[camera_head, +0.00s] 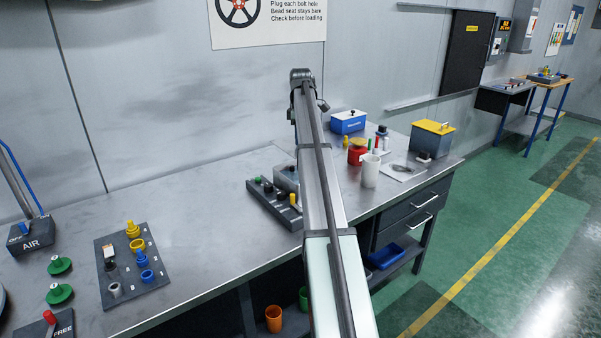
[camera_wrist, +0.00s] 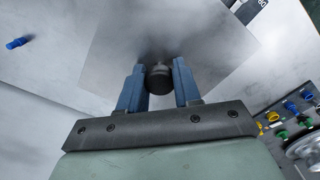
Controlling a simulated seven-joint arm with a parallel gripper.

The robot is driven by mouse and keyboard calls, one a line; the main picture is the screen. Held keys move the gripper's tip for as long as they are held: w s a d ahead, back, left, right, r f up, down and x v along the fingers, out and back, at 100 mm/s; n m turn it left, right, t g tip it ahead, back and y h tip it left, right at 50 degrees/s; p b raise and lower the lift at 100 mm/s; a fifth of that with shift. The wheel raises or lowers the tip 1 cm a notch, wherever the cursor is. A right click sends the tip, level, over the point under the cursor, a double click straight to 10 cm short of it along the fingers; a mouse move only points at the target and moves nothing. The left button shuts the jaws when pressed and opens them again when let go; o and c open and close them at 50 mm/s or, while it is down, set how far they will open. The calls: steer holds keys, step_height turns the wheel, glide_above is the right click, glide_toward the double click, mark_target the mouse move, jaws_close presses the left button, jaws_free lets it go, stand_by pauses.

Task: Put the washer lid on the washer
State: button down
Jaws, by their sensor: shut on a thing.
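My gripper (camera_wrist: 157,72) shows in the wrist view, with its two blue fingers closed on either side of a dark round knob. The knob appears to belong to a flat grey square plate, which I take as the washer lid (camera_wrist: 215,50); it spreads out beyond the fingertips. Whether the lid touches anything below cannot be told. In the head view my arm hides the gripper and lid. A grey box (camera_head: 287,178), partly behind my arm on the bench, may be the washer; I cannot be sure.
A dark panel with knobs (camera_head: 262,197) lies left of the grey box. A blue box (camera_head: 347,122), a yellow-lidded box (camera_head: 432,138), a red container (camera_head: 357,154) and a white cup (camera_head: 370,170) stand right of my arm. The left bench middle is clear.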

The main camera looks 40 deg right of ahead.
steer(key=shift+f, duration=0.4)
step_height(320, 180, down, 9)
stand_by(0.4)
steer(key=shift+f, duration=0.2)
steer(key=c, duration=0.8)
jaws_free()
steer(key=shift+r, duration=0.1)
step_height(320, 180, up, 12)
